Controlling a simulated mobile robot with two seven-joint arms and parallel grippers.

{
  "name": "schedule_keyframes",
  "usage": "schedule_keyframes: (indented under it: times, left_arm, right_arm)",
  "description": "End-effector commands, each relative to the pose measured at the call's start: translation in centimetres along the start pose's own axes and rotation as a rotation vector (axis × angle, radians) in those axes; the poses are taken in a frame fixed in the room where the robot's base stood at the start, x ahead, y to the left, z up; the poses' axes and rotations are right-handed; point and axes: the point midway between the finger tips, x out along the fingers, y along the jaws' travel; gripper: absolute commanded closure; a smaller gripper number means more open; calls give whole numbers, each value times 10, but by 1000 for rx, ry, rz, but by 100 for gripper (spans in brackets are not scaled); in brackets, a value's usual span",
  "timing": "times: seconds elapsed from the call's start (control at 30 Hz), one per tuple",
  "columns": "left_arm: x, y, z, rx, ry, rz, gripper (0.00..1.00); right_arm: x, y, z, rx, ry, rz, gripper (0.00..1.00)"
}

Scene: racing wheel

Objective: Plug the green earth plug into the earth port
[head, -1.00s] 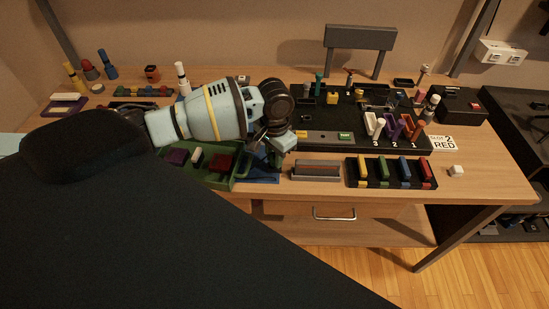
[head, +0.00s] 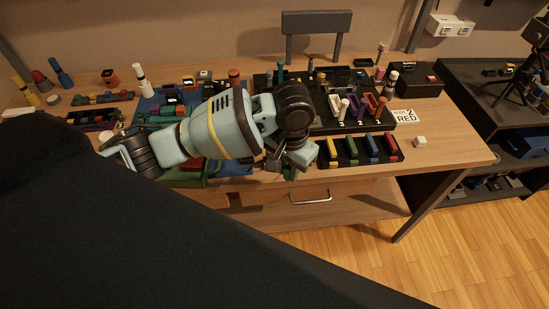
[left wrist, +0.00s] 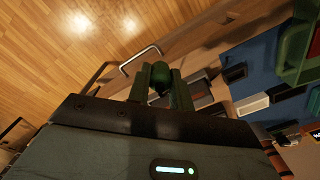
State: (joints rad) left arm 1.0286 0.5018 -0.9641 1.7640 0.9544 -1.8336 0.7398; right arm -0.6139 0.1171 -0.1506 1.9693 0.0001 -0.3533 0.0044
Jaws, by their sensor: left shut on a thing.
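My left gripper (head: 288,172) is over the front edge of the wooden table, just left of the rack of coloured blocks. In the left wrist view my left gripper (left wrist: 161,90) is shut on a dark green rounded plug (left wrist: 160,76), which sits between its two fingers. A bit of dark green also shows beneath the gripper in the head view, partly hidden. I cannot pick out the earth port; my left arm covers part of the black board (head: 380,126). My right gripper is not in view.
A black rack (head: 333,161) holds yellow, green, blue and red blocks right of the gripper. A green tray (head: 190,178) lies left, partly behind my arm. A white cube (head: 420,141) and a "SLOT 2 RED" card (head: 405,116) lie at right. A drawer handle (head: 311,199) is below.

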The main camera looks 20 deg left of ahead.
Motion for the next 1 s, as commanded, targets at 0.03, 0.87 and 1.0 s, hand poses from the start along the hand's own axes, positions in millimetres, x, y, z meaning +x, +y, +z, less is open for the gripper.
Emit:
schedule_keyframes:
  times: [0.03,0.87,1.0]
  left_arm:
    - [0,4,0,2,1,1,100]
    - [-72,-43,73,-231,2,-1,100]
    - [-74,-43,76,-237,1,0,100]
  right_arm:
    - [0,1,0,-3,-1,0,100]
    - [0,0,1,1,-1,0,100]
    - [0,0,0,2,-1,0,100]
